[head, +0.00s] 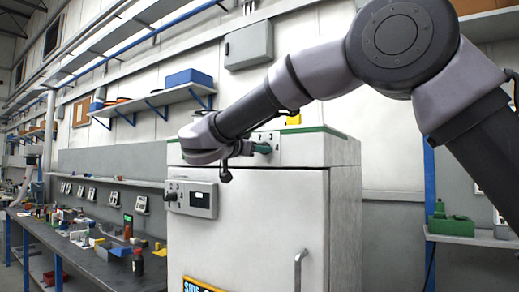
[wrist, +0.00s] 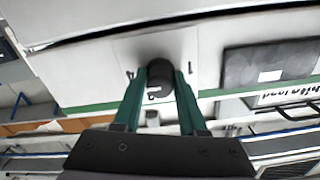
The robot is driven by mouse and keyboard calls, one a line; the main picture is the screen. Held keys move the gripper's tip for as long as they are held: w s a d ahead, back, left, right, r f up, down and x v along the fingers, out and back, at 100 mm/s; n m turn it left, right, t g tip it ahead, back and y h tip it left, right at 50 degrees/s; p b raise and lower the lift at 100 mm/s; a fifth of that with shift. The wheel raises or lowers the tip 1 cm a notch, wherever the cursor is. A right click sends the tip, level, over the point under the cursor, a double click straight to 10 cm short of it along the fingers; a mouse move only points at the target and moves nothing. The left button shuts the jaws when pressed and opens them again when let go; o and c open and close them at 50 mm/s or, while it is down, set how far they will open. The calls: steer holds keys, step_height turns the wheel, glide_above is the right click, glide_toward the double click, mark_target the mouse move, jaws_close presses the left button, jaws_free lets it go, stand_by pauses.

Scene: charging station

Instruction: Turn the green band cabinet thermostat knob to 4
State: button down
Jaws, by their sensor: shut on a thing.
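The white cabinet (head: 260,215) with a green band (head: 312,129) along its top edge stands in the middle of the head view. My arm reaches in from the right, and my gripper (head: 264,148) is at the cabinet's upper front panel. In the wrist view, the two green fingers of my gripper (wrist: 161,72) lie on either side of the dark round thermostat knob (wrist: 160,80) and are shut on it. In the head view the knob is hidden behind my gripper.
A grey control box (head: 192,198) sits on the cabinet's left front, just below my arm. The cabinet door has a vertical handle (head: 299,268). A cluttered workbench (head: 95,255) runs along the left. A shelf (head: 470,238) with a green item is at right.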

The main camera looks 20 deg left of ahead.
steer(key=shift+f, duration=0.1)
stand_by(0.4)
steer(key=shift+c, duration=2.3)
jaws_free()
steer(key=v, duration=1.1)
steer(key=shift+w, duration=0.1)
